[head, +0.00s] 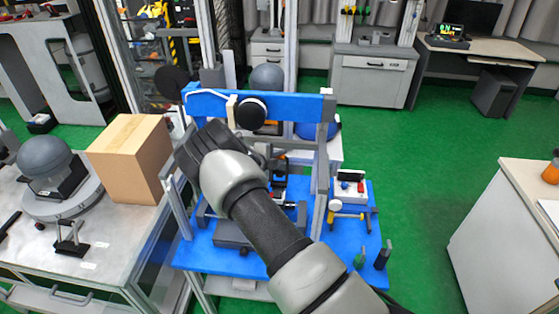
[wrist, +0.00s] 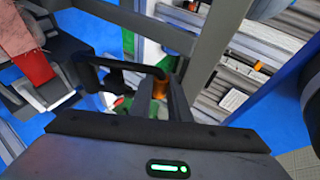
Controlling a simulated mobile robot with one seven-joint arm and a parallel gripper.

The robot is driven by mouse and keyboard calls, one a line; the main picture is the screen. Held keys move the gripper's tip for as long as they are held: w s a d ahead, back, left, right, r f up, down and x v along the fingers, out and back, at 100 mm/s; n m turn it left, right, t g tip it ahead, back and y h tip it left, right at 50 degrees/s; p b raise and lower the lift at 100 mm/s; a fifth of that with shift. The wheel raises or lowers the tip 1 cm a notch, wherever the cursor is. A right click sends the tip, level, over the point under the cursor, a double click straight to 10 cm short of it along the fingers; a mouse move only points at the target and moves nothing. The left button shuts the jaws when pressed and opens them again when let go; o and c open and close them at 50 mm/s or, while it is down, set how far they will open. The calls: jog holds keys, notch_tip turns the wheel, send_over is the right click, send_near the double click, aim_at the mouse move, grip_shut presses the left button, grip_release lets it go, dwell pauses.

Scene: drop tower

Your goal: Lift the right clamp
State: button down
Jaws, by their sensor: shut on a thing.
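My gripper reaches in front of the blue drop tower. In the wrist view its dark fingers (wrist: 158,92) are shut on a black looped handle (wrist: 118,64), which I take to be the right clamp. A small orange part shows between the dark pieces. In the head view my forearm and wrist cover much of the tower's middle, and the fingers are hard to pick out. A dark clamp-like part with an orange tip (head: 281,160) shows just right of my wrist, beside the tower's right upright. I cannot tell whether the clamp is raised.
The tower's blue crossbar (head: 300,104) and right upright (head: 322,170) stand close to my arm. A small hammer (head: 352,215) lies on the blue base at right. A cardboard box (head: 130,155) and a grey dome (head: 44,162) stand on the left table. Green floor is free at right.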

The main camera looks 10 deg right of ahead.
jog(key=shift+w+d+r, duration=0.1)
jog(key=shift+w+d, duration=0.15)
jog(key=shift+d, duration=0.15)
jog(key=c, duration=1.9)
grip_release()
jog(key=shift+c, duration=0.2)
jog(key=shift+a, duration=0.1)
jog(key=shift+s+a, duration=0.1)
jog(key=shift+a, duration=0.1)
jog(key=v, duration=1.6)
jog(key=shift+s+a, duration=0.25)
jog(key=shift+s, duration=0.05)
jog(key=shift+r, duration=0.1)
